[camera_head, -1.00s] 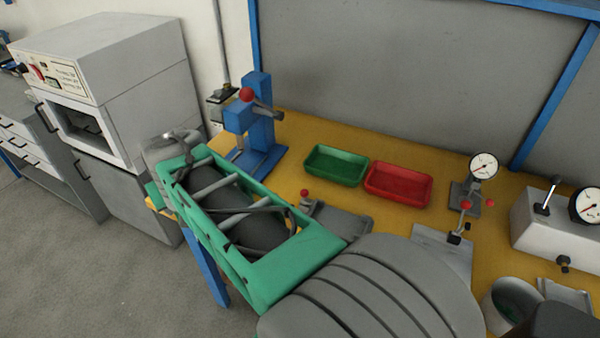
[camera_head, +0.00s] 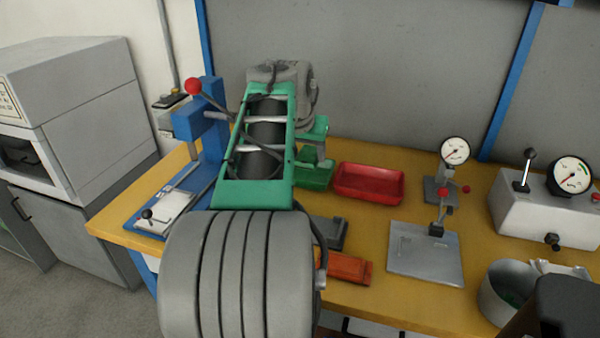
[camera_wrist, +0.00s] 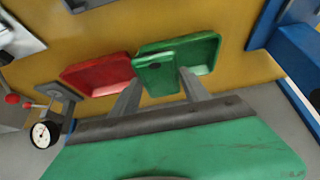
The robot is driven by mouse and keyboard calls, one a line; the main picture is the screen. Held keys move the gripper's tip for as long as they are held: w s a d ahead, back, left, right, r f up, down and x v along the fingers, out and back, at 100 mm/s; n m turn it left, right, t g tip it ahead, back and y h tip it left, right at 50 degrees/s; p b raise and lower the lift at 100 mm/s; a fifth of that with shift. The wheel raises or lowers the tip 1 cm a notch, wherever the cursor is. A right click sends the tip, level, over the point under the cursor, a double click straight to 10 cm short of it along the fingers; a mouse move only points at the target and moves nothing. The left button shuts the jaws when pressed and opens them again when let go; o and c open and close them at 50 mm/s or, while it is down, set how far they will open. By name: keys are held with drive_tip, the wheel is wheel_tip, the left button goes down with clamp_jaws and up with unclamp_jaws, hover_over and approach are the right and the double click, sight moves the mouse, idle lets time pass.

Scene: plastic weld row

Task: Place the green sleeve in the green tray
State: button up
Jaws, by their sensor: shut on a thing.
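The green tray (camera_head: 314,181) stands on the yellow bench, partly hidden by my arm in the head view. It shows in the wrist view (camera_wrist: 205,50) just beyond my fingers. My gripper (camera_wrist: 158,82) is over the near part of the tray, its two grey fingers apart. A small dark green piece, seemingly the green sleeve (camera_wrist: 160,84), sits between the fingertips and blends with the tray colour. My gripper (camera_head: 318,158) also shows above the tray in the head view, where the sleeve cannot be made out. The exact height above the tray floor is unclear.
A red tray (camera_head: 369,184) adjoins the green tray on the right. A blue press (camera_head: 207,130) with a red knob stands left of my arm. A dial gauge stand (camera_head: 440,188) is to the right. An orange block (camera_head: 343,268) lies nearer the front. A grey metal cup (camera_head: 505,292) stands front right.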

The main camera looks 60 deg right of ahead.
approach(301, 173)
drive_tip(key=shift+s+d+f+b, duration=0.1)
drive_tip(key=shift+d+f+b, duration=0.15)
drive_tip(key=shift+d, duration=0.35)
drive_tip(key=shift+d+f+b, duration=0.15)
drive_tip(key=shift+d+f, duration=0.1)
drive_tip(key=shift+d, duration=0.35)
drive_tip(key=shift+w+d+f+b, duration=0.15)
drive_tip(key=shift+f+b, duration=0.1)
drive_tip(key=shift+f, duration=0.85)
drive_tip(key=shift+w+d+f+b, duration=0.1)
drive_tip(key=shift+d+f+b, duration=0.1)
drive_tip(key=shift+f, duration=0.85)
drive_tip(key=o, duration=1.4)
drive_tip(key=shift+r, duration=0.2)
drive_tip(key=w+p+v, duration=0.1)
drive_tip(key=p+v, duration=0.1)
drive_tip(key=v, duration=1)
drive_tip(key=shift+s, duration=0.45)
